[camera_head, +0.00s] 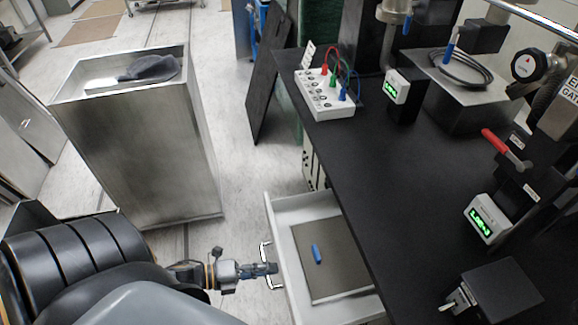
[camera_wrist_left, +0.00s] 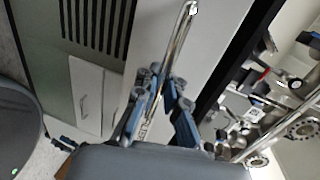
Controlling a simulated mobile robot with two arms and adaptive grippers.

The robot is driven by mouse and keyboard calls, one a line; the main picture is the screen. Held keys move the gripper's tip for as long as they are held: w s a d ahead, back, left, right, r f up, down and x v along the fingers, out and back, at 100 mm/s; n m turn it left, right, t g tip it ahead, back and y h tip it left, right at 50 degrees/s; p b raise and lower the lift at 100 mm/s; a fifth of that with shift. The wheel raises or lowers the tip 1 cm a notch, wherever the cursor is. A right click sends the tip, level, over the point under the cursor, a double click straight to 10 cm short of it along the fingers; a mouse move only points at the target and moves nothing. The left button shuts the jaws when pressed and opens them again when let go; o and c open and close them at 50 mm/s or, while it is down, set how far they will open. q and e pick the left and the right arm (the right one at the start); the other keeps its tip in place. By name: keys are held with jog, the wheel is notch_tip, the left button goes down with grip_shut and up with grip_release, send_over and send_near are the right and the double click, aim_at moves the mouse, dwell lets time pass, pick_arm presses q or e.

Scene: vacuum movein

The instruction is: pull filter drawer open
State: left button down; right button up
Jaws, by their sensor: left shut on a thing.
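The white filter drawer (camera_head: 274,222) stands pulled out from under the black bench, and its inside shows from above. A grey panel (camera_head: 338,283) lies flat in it with a small blue item (camera_head: 317,254) on top. My left gripper (camera_head: 266,269) is at the drawer's metal bar handle (camera_head: 266,248), shut on it. In the left wrist view the handle (camera_wrist_left: 181,35) runs between the fingers of the left gripper (camera_wrist_left: 167,90), with the pale drawer front behind it. My right gripper is not in view.
The black bench top (camera_head: 400,180) carries a white box with coloured leads (camera_head: 326,95), a digital readout (camera_head: 487,220) and pipework. A tall metal bin (camera_head: 140,150) stands at left. Bare floor (camera_head: 245,200) lies between the bin and the bench.

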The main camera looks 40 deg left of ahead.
pick_arm(q)
jog(key=shift+v, duration=1.25)
jog(key=shift+a+f, duration=0.1)
jog(key=shift+f, duration=0.05)
jog(key=c, duration=1.7)
grip_release()
jog(key=shift+s, duration=0.1)
jog(key=v, duration=1.1)
jog(key=shift+s+a, duration=0.25)
jog(key=shift+s, duration=0.05)
